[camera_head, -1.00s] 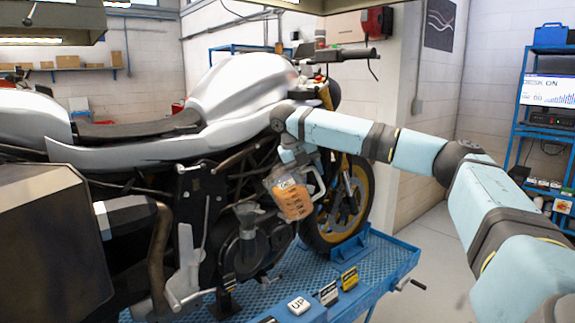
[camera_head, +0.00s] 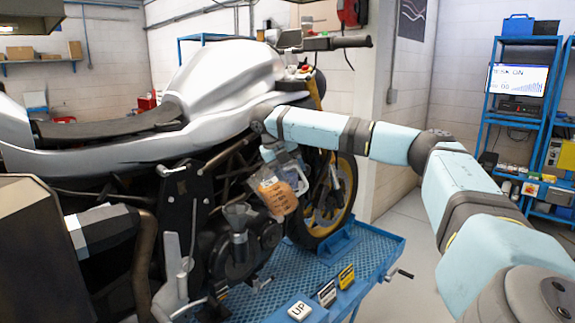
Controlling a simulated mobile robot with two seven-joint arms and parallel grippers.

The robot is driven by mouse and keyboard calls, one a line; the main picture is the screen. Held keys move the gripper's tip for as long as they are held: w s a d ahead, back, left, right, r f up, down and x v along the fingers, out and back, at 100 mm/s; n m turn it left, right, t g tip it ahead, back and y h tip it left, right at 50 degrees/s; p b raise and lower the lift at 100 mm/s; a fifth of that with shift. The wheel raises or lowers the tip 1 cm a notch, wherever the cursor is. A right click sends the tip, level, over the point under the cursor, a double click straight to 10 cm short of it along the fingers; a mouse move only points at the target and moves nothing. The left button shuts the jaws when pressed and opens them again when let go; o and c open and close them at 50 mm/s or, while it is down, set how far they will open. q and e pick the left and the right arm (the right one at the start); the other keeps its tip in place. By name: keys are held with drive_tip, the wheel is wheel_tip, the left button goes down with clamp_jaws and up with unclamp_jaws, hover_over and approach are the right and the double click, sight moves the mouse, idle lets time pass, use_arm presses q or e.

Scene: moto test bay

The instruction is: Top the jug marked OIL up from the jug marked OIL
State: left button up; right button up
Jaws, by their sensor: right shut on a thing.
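A clear jug with amber-orange contents (camera_head: 275,190) hangs tilted beside the motorcycle's engine. Its pale handle is on the right. Small marks on its side are too small to read. My right gripper (camera_head: 281,160) is shut on this jug at its top, and the fingers are hard to make out. A grey funnel (camera_head: 237,217) stands upright at the engine, below and left of the jug, apart from it. I see no second jug. My left gripper is not in view.
The silver motorcycle (camera_head: 220,75) stands on a blue lift platform (camera_head: 365,258). Small signs, one marked UP (camera_head: 299,310), line its front edge. A blue shelf rack (camera_head: 487,118) with a screen (camera_head: 518,79) stands at right. Floor between platform and rack looks clear.

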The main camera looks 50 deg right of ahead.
sight(279, 173)
drive_tip(key=shift+f, duration=0.45)
drive_tip(key=shift+w+a+f, duration=0.15)
drive_tip(key=shift+w+f, duration=0.25)
drive_tip(key=shift+f, duration=0.3)
drive_tip(key=shift+w+a+r+g+h, duration=0.15)
drive_tip(key=shift+w+g+h, duration=0.1)
drive_tip(key=shift+g+h, duration=0.05)
drive_tip(key=shift+s+a+r, duration=0.1)
drive_tip(key=shift+w+a+r, duration=0.1)
drive_tip(key=shift+w+a, duration=0.15)
drive_tip(key=shift+w, duration=0.1)
drive_tip(key=shift+a+r+g, duration=0.15)
drive_tip(key=shift+a+g, duration=0.05)
drive_tip(key=shift+g, duration=0.2)
drive_tip(key=shift+w+a+h, duration=0.1)
drive_tip(key=shift+w+h, duration=0.15)
drive_tip(key=shift+h, duration=0.05)
drive_tip(key=shift+w+a+r+g+h, duration=0.3)
drive_tip(key=shift+g+h, duration=0.3)
idle(2.3)
